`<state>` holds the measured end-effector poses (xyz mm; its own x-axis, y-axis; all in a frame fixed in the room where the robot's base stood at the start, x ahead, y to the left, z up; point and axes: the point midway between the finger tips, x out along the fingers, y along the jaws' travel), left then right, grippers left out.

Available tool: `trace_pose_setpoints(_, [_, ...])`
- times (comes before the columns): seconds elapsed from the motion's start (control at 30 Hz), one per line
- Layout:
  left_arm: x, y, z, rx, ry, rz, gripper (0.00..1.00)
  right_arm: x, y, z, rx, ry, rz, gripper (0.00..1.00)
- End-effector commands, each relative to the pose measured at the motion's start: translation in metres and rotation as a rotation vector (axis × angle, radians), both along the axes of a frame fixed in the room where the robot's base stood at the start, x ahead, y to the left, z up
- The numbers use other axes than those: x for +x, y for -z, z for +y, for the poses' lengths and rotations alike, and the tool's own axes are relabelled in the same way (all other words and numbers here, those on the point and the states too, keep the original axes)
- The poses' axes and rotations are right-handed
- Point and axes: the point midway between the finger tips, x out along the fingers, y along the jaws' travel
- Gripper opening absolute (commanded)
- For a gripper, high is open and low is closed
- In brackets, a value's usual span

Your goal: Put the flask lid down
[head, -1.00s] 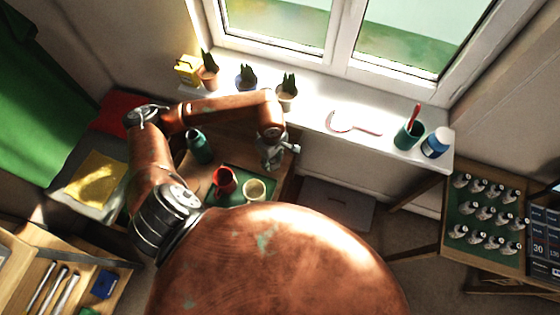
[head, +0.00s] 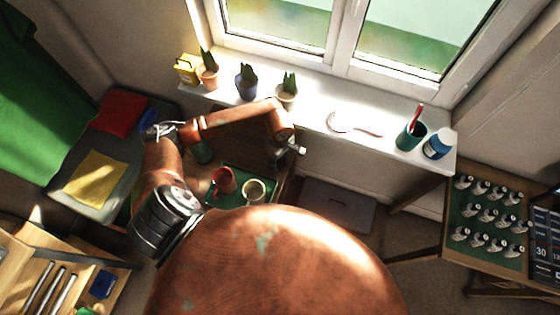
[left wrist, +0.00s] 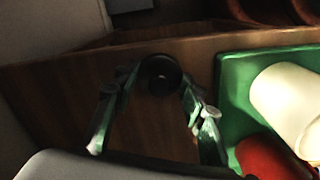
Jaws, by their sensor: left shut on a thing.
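My left gripper (head: 288,156) is over the right end of the wooden table, right of the green tray (head: 266,174). In the left wrist view its fingers (left wrist: 158,84) are closed around the dark, round flask lid (left wrist: 160,72), which is above the brown wood (left wrist: 140,130). I cannot tell whether the lid touches the wood. The lid cannot be made out in the head view. The dark green flask (head: 203,152) stands left of the tray, partly hidden by my left arm. My right gripper is not in view.
The windowsill (head: 310,120) behind holds potted plants, a teal cup (head: 410,136) and a blue jar (head: 438,144). Bare wood lies left of the tray in the wrist view.

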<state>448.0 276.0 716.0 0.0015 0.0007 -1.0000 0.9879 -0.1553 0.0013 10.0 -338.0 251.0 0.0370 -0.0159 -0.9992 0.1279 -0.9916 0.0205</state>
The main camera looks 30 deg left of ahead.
Motion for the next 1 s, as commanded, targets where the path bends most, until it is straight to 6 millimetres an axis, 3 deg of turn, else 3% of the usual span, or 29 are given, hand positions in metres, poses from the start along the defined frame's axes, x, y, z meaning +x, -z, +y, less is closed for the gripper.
trace_pose_setpoints(0.1, [0.000,0.004,0.000,0.000,0.000,0.001,0.22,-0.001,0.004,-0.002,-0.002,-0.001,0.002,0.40])
trace_pose_setpoints(0.13, [0.000,0.003,0.000,0.000,0.000,0.001,0.40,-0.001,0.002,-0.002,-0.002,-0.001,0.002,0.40])
trace_pose_setpoints(0.37, [0.000,0.003,0.000,0.000,0.000,0.000,0.56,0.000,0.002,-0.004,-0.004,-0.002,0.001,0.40])
trace_pose_setpoints(0.73, [0.000,-0.004,0.000,0.000,0.000,-0.001,0.56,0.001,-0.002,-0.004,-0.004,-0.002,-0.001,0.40])
trace_pose_setpoints(1.0, [0.001,-0.053,0.001,0.002,0.003,-0.005,0.56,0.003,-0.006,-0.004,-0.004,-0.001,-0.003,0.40])
